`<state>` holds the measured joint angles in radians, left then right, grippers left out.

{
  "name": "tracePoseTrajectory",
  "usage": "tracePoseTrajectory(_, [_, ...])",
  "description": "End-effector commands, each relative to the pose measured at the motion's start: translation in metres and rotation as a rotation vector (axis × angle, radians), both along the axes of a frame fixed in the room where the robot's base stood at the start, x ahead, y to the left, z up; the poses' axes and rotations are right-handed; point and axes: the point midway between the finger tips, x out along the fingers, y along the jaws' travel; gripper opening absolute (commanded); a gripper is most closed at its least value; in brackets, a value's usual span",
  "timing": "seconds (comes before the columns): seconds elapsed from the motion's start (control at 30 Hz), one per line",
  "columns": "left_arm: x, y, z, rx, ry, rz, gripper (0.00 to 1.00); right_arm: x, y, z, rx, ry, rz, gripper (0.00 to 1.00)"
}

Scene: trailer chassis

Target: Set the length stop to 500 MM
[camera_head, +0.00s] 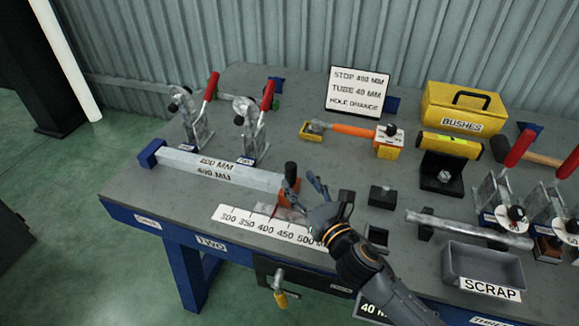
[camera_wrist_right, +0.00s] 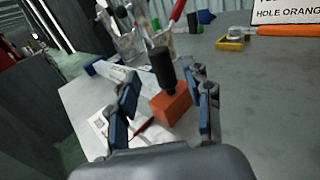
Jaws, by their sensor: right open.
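The length stop is an orange block (camera_head: 289,190) with a black knob (camera_head: 291,171), at the right end of a long pale square tube (camera_head: 215,168). A white scale (camera_head: 262,226) marked 300 to 500 lies in front of it. A thin red mark (camera_wrist_right: 142,128) shows beside the block in the wrist view; its exact reading cannot be told. My right gripper (camera_head: 305,190) is open at the block's right side. In the wrist view the orange block (camera_wrist_right: 171,104) appears between the open fingers (camera_wrist_right: 163,108), slightly beyond them; contact cannot be told. My left gripper is not in view.
Toggle clamps with red handles (camera_head: 267,96) stand behind the tube. A sign (camera_head: 357,91) stands at the back, its stop figure blurred. A yellow BUSHES box (camera_head: 462,108), a grey SCRAP tray (camera_head: 482,263) and a round tube (camera_head: 468,230) on supports lie to the right.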

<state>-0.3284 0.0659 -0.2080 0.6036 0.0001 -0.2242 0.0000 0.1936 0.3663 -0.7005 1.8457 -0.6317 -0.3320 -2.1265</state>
Motion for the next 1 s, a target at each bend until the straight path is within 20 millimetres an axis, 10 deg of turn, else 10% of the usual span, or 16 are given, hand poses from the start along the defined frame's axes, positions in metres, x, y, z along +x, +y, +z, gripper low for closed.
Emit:
tracePoseTrajectory(0.33, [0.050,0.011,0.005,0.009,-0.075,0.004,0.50,0.047,0.024,0.000,0.001,0.002,-0.001,0.50])
tracePoseTrajectory(0.73, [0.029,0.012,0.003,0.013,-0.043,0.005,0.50,0.052,0.027,0.000,0.001,0.002,0.000,0.50])
tracePoseTrajectory(1.0, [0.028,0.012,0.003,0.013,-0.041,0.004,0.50,0.052,0.026,0.000,0.001,0.002,-0.001,0.00])
